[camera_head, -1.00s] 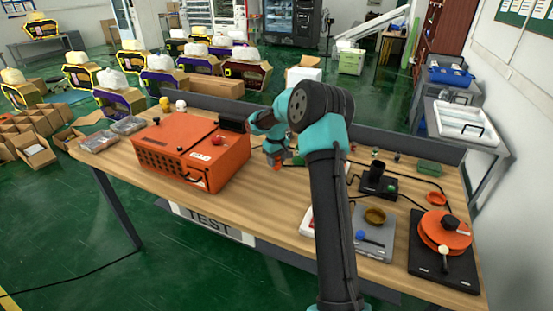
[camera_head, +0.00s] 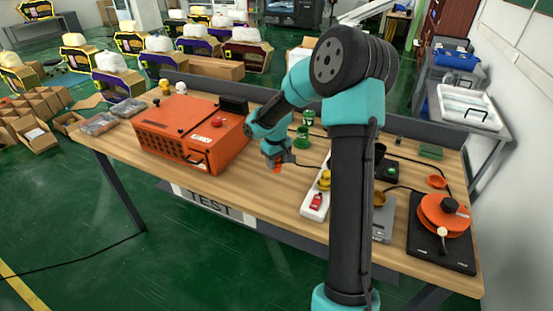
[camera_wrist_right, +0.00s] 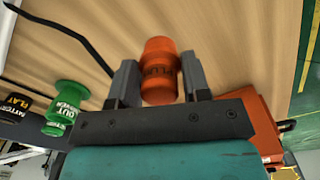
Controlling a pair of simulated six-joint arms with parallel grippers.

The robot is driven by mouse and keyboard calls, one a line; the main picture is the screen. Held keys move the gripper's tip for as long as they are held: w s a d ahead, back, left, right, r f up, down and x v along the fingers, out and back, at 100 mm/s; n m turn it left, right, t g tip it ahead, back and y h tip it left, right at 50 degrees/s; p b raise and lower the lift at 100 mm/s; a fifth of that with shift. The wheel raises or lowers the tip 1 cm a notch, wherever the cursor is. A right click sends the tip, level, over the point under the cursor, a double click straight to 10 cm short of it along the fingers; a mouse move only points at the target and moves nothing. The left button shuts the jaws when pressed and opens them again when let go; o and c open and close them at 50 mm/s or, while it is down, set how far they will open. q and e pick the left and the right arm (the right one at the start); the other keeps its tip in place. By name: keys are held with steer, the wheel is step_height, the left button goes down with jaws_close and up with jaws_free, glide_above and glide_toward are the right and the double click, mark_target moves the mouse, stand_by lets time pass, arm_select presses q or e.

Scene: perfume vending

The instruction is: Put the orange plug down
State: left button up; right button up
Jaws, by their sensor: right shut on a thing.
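The orange plug (camera_wrist_right: 158,85) with dark lettering is between the two grey fingers of my right gripper (camera_wrist_right: 160,72) in the right wrist view. The jaws are shut on it. In the head view the plug (camera_head: 277,169) is a small orange spot under my right gripper (camera_head: 277,163). It is over bare wooden tabletop (camera_head: 245,192), right of the orange box. I cannot tell whether the plug touches the wood. My left gripper is not in view.
The orange test box (camera_head: 190,135) stands to the left. Green plugs (camera_head: 302,138) stand behind, and a white power strip (camera_head: 316,195) with a red switch lies to the right. An orange reel (camera_head: 445,215) sits at the far right. Bare wood lies in front of the gripper.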

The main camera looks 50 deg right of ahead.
stand_by(0.6)
steer(key=s+d+r+m, duration=0.15)
steer(key=s+d, duration=0.35)
steer(key=d, duration=0.5)
steer(key=s+d+r+m, duration=0.15)
steer(key=s+d, duration=0.35)
steer(key=d, duration=0.5)
steer(key=s+d+r+m, duration=0.15)
steer(key=s+d, duration=0.35)
steer(key=d, duration=0.5)
steer(key=s+d+m, duration=0.3)
steer(key=s+m, duration=0.1)
steer(key=s, duration=0.6)
steer(key=s+d+m, duration=0.3)
steer(key=s+m, duration=0.2)
steer(key=s, duration=0.6)
steer(key=s+d+r+m, duration=0.1)
steer(key=s+d+m, duration=0.3)
steer(key=s, duration=0.6)
steer(key=shift+s, duration=0.3)
steer(key=shift+r+m, duration=0.1)
steer(key=shift+m, duration=0.15)
steer(key=shift+f, duration=2.5)
